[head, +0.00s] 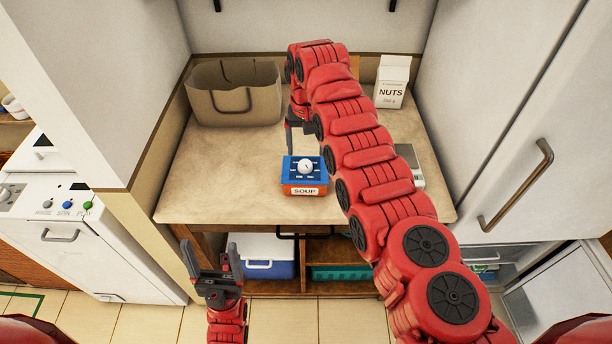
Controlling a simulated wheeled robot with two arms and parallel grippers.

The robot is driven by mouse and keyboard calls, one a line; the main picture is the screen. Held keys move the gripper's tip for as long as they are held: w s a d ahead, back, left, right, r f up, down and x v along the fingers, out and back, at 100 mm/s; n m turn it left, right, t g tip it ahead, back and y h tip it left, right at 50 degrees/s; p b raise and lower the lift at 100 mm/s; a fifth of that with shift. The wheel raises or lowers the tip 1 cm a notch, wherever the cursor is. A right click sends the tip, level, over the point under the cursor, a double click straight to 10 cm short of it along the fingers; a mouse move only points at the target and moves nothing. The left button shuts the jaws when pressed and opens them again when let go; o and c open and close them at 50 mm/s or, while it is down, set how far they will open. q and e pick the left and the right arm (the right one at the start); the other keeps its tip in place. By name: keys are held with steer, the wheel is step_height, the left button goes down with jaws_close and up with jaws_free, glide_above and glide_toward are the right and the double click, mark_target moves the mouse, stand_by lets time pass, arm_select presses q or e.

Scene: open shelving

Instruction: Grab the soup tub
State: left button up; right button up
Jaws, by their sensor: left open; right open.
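The soup tub (304,189) sits on the counter, left of my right arm, with a blue top, orange sides and a white SOUP label facing me. A round white dial-like shape shows on its top. My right gripper (297,136) is over the counter just behind the tub, fingers pointing down, open and apart from the tub in the picture. Part of it is hidden by its own arm. My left gripper (210,256) is low in front of the counter's left front edge, open and empty, fingers pointing up.
A beige bag (235,103) stands at the back left of the counter (225,180). A white NUTS carton (391,84) stands at the back right. A grey object (413,163) is partly hidden behind my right arm. A blue-and-white cooler (268,262) sits below.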

mark_target(305, 164)
steer(key=shift+a+f+p, duration=0.1)
steer(key=shift+f+p, duration=0.9)
steer(key=shift+f, duration=0.4)
steer(key=shift+f+b, duration=0.4)
steer(key=shift+f, duration=0.95)
jaws_close()
